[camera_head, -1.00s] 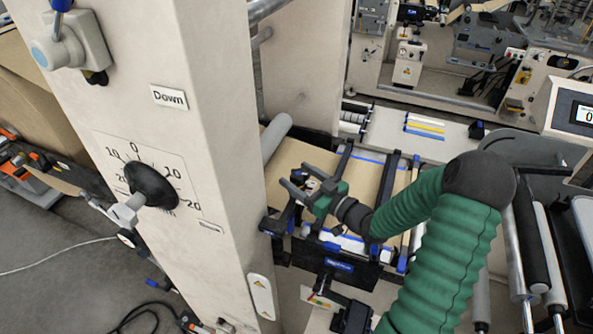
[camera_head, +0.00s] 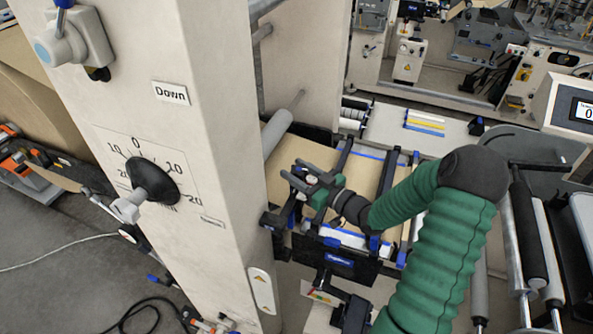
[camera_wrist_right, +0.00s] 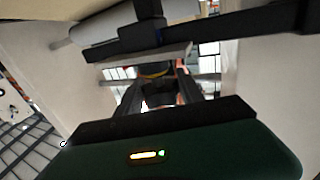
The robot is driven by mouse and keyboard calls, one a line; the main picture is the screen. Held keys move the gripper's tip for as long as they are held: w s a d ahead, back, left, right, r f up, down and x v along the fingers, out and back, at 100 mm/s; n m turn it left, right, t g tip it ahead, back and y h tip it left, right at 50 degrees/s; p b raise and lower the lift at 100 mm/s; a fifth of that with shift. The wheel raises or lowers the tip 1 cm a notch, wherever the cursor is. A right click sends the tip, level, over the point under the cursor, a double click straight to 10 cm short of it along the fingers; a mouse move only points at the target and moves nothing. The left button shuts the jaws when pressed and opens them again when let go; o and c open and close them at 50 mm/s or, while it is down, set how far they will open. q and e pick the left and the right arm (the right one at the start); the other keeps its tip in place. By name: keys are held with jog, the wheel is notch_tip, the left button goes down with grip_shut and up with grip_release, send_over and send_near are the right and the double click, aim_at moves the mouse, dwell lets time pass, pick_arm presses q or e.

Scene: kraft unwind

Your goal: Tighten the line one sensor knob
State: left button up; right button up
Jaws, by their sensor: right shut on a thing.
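My right gripper (camera_head: 312,184) is at the sensor bar assembly beside the beige column, above the brown paper web. Its fingers are closed around a small pale-topped knob (camera_head: 312,180), which appears to be the line one sensor knob. In the right wrist view, a dark piece with a yellow and red band (camera_wrist_right: 153,73) shows between the fingers (camera_wrist_right: 157,85). The fingers and the bar hide most of the knob, so how far it is turned cannot be seen. My left gripper is out of view.
The beige column (camera_head: 215,150) carries a dial with a black knob (camera_head: 153,180) and a "Down" label (camera_head: 170,93). Black bars with blue clamps (camera_head: 338,262) surround the gripper. A grey roller (camera_head: 278,132) lies behind it. Rollers (camera_head: 532,235) stand at right.

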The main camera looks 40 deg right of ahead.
jog(key=shift+n+g+y, duration=0.3)
jog(key=shift+n+y, duration=0.5)
jog(key=shift+y, duration=0.5)
jog(key=o, duration=1.4)
jog(key=shift+s+d, duration=0.1)
jog(key=shift+r, duration=0.1)
